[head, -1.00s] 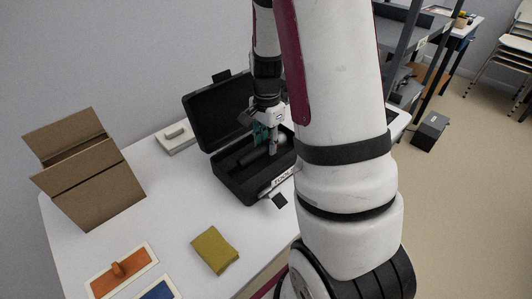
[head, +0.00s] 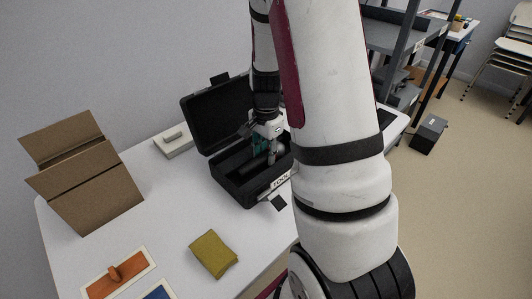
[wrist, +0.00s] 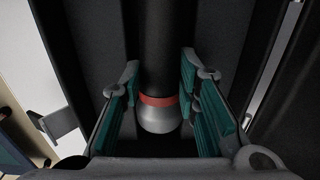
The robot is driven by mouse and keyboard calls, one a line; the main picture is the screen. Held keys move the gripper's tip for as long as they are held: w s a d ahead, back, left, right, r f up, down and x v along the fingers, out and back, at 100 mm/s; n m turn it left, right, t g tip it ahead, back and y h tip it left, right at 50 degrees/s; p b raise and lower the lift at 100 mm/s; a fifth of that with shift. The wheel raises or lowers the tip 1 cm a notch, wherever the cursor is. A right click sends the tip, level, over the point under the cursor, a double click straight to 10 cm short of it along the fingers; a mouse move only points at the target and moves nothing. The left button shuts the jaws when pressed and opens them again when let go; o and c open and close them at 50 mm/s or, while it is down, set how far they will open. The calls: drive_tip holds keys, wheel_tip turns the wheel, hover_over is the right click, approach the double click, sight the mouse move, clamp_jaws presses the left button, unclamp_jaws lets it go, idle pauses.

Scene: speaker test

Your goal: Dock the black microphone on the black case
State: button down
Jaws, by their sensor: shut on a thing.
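The black case (head: 236,188) stands open on the white table, its lid (head: 213,118) tipped back. My gripper (head: 264,150) points down into the case. In the wrist view, my gripper (wrist: 158,80) has its teal-padded fingers on either side of the black microphone (wrist: 156,60), shut on it. The microphone has a dark body, a red band and a silver rounded head, which faces the palm side. Dark case interior shows around it. I cannot tell whether it rests fully in the case. In the head view my arm partly hides the case's right side.
A cardboard box (head: 85,185) stands at the left. A folded olive cloth (head: 213,254) and an orange board with a handle (head: 118,278) lie in front. The table's left middle is clear.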

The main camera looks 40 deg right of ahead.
drive_tip(key=shift+s+a+f, duration=0.1)
drive_tip(key=shift+f, duration=0.35)
drive_tip(key=shift+s+a+f, duration=0.1)
drive_tip(key=shift+f, duration=0.3)
drive_tip(key=c, duration=1.5)
unclamp_jaws()
drive_tip(key=shift+w+d+f, duration=0.1)
drive_tip(key=shift+w+f, duration=0.05)
drive_tip(key=shift+f, duration=0.1)
drive_tip(key=shift+r, duration=0.15)
